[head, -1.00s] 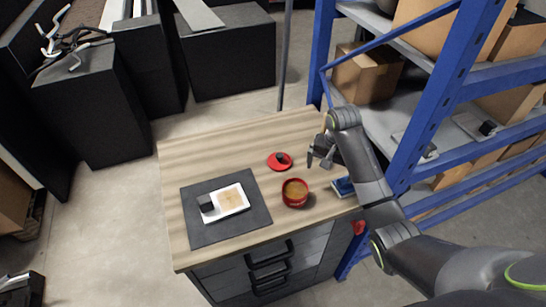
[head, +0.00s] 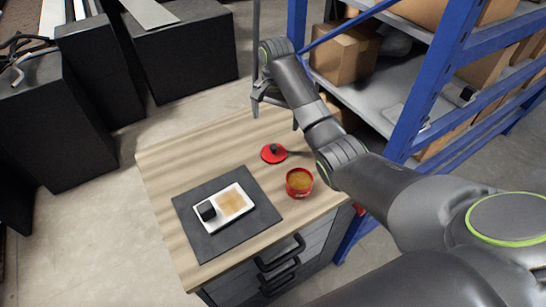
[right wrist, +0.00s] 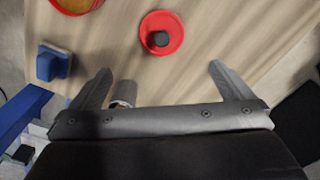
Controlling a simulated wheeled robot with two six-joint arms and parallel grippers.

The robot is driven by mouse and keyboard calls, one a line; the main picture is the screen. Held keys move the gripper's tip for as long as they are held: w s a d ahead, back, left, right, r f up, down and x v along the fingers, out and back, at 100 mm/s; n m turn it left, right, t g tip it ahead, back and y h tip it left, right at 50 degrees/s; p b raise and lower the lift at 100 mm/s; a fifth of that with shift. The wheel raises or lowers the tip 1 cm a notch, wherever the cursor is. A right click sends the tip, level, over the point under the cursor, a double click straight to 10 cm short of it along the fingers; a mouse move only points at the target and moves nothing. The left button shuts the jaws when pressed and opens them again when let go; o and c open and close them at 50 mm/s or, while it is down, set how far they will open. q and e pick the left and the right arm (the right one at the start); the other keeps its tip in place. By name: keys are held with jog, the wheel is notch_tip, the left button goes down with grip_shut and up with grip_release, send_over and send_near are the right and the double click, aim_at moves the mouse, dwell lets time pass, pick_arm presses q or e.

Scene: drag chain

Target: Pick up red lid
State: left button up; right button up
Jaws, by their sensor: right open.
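The red lid (head: 274,153) with a black knob lies flat on the wooden tabletop. In the right wrist view the lid (right wrist: 161,34) is beyond my fingertips, roughly between their lines. My right gripper (head: 262,108) is open and empty, above the far part of the table, behind the lid in the head view. In the right wrist view its two fingers (right wrist: 160,82) are spread wide, and a small grey cylindrical thing (right wrist: 124,93) shows beside the left finger. My left gripper is not in view.
A red bowl (head: 299,183) with brown contents stands near the lid. A dark mat (head: 212,246) bears a white tray (head: 246,209) with a black block. A blue object (right wrist: 62,64) is on the table. A blue shelf rack (head: 419,103) stands on the right.

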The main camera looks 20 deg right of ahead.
aim_at(274, 146)
notch_tip(274, 146, down, 3)
jog(key=shift+a+r+b, duration=0.1)
jog(key=shift+r+b, duration=0.1)
jog(key=shift+b, duration=0.7)
notch_tip(274, 146, down, 3)
jog(key=shift+s+r+b, duration=0.1)
jog(key=shift+b, duration=0.85)
jog(key=shift+f+p, duration=0.35)
jog(key=shift+f, duration=0.9)
jog(key=shift+f+p, duration=0.35)
jog(key=shift+p, duration=0.1)
notch_tip(274, 146, down, 4)
jog(key=shift+a+r+p, duration=0.15)
jog(key=shift+r+p, duration=0.05)
jog(key=shift+p, duration=0.2)
jog(key=shift+f, duration=0.35)
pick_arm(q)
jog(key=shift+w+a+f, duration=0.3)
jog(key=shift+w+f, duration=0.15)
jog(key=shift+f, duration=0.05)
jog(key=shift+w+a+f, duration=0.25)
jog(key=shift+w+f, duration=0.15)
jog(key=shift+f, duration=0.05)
pick_arm(e)
jog(key=shift+c, duration=0.4)
